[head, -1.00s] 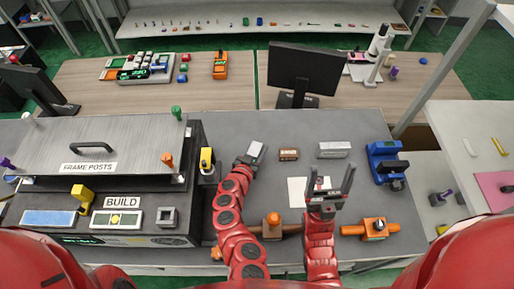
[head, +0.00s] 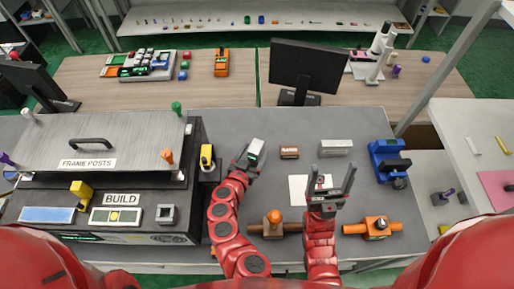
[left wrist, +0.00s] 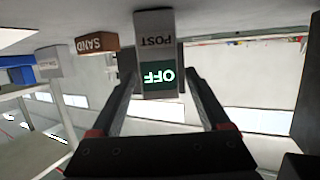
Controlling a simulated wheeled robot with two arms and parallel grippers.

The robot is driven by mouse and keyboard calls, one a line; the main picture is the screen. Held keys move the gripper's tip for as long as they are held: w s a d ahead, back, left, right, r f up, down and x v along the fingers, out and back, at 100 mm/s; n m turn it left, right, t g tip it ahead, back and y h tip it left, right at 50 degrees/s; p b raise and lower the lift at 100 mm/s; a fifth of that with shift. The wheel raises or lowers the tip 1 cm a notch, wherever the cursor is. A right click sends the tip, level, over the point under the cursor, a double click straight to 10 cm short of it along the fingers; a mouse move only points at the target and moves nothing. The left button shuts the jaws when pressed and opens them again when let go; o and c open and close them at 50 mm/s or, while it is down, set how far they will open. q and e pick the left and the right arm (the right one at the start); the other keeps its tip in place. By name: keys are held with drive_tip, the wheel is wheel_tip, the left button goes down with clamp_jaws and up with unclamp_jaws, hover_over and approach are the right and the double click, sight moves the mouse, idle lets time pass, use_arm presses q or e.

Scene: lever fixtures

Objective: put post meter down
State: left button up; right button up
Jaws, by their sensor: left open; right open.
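The post meter (head: 256,147) is a small grey block on the grey bench, left of the brown block. In the left wrist view it (left wrist: 155,28) shows the label POST and a green display reading OFF. My left gripper (head: 246,160) is open at the meter's near end. In the left wrist view its fingers (left wrist: 157,82) stand apart on either side of the meter. I cannot tell whether either finger touches it. My right gripper (head: 332,187) is open and empty, with its fingers up, over the bench near a white sheet.
A brown SAND block (head: 289,152) and a grey block (head: 335,148) lie to the right. A blue device (head: 388,160) stands further right. The FRAME POSTS machine (head: 95,145) fills the left, with a yellow-black piece (head: 207,158) beside it. Orange fixtures (head: 273,224) (head: 375,227) are in front.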

use_arm(q)
drive_tip(key=shift+v, duration=1.8)
drive_tip(key=shift+r, duration=0.1)
